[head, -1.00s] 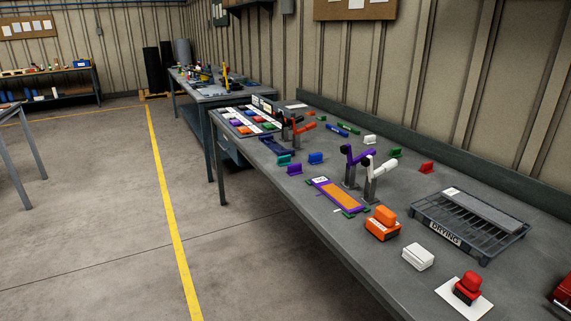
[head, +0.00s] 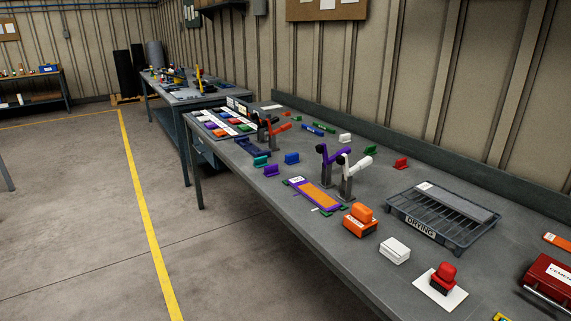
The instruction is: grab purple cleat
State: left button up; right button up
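A small purple cleat (head: 271,170) stands on the grey workbench (head: 300,255) near its left front edge. It is left of the purple-framed orange strip (head: 319,195) and close to a teal cleat (head: 261,161) and a blue cleat (head: 292,158). Nothing covers it. Neither of my grippers shows in the head view.
Purple-handled (head: 336,153) and white-handled (head: 355,168) clamps stand mid-bench. A drying rack (head: 421,231), an orange block-shaped item (head: 360,220), a white box (head: 395,250) and a red-knobbed item (head: 443,277) are to the right. Open floor (head: 80,240) lies left of the bench.

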aim_at(271, 170)
jog(key=z, duration=0.3)
jog(key=i+j+z, duration=0.6)
jog(key=j+z, duration=0.25)
jog(key=l, duration=0.1)
